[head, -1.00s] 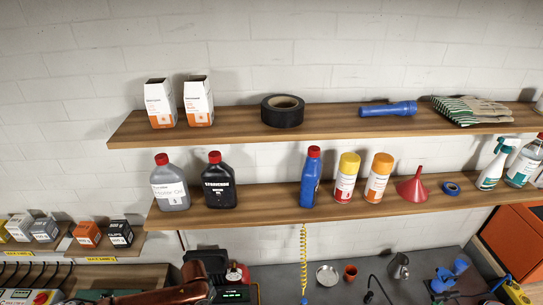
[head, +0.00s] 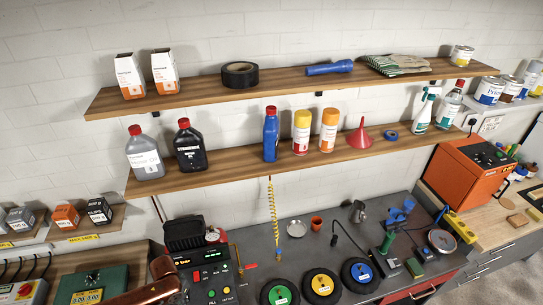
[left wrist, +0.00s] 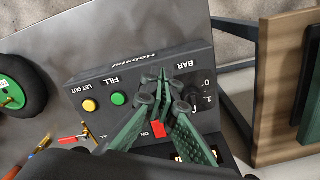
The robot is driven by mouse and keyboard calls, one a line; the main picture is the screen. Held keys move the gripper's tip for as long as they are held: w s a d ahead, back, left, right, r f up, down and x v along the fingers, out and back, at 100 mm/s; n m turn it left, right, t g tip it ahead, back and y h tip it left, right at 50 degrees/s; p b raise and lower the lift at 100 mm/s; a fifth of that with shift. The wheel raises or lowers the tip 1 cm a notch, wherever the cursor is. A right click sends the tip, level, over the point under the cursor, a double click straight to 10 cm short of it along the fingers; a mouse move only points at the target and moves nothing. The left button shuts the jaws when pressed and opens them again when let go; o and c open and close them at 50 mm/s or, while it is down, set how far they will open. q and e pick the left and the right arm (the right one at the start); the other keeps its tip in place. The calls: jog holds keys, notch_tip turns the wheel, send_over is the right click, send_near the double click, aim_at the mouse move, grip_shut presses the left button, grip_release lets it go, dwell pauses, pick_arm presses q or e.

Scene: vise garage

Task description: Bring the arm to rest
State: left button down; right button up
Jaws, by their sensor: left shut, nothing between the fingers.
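My left gripper (left wrist: 163,84) is in the left wrist view, its green ribbed fingers closed together at the tips with nothing between them. It is in front of a black tire-inflator control box (left wrist: 120,75) with a yellow and a green button, a red switch and a knob. In the head view the same box (head: 212,280) stands on the bench at lower left. My copper-coloured left arm (head: 150,292) comes in beside it at the bottom edge; its fingertips cannot be made out there. My right gripper is in neither view.
A green gauge box (head: 92,285) is at lower left.

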pick_arm(q)
jog(key=s+d+r+m+t+h, duration=0.1)
jog(key=s+d, duration=0.2)
jog(key=d, duration=0.4)
jog(key=s+d+m+t+h, duration=0.1)
jog(key=s+d+h, duration=0.15)
jog(key=d, duration=0.55)
jog(key=s+a+r+n+t+y, duration=0.1)
jog(key=s+a+r+n+y, duration=0.1)
jog(key=s+a, duration=0.55)
jog(key=s+a+r+n+t+y, duration=0.1)
jog(key=s+a+r+n+y, duration=0.15)
jog(key=s+a, duration=0.45)
notch_tip(320, 180, down, 40)
jog(key=d+g+b, duration=0.1)
jog(key=g+b, duration=0.1)
jog(key=b, duration=0.8)
jog(key=s+f+b, duration=0.4)
jog(key=s+f, duration=0.6)
jog(key=f, duration=0.3)
jog(key=s+f+m+g+b, duration=0.1)
jog(key=s+f+b, duration=0.4)
jog(key=s+f, duration=0.4)
notch_tip(320, 180, down, 5)
jog(key=shift+s+r+h, duration=0.15)
jog(key=shift+s+h, duration=0.25)
jog(key=shift+m, duration=0.25)
jog(key=shift+s, duration=0.1)
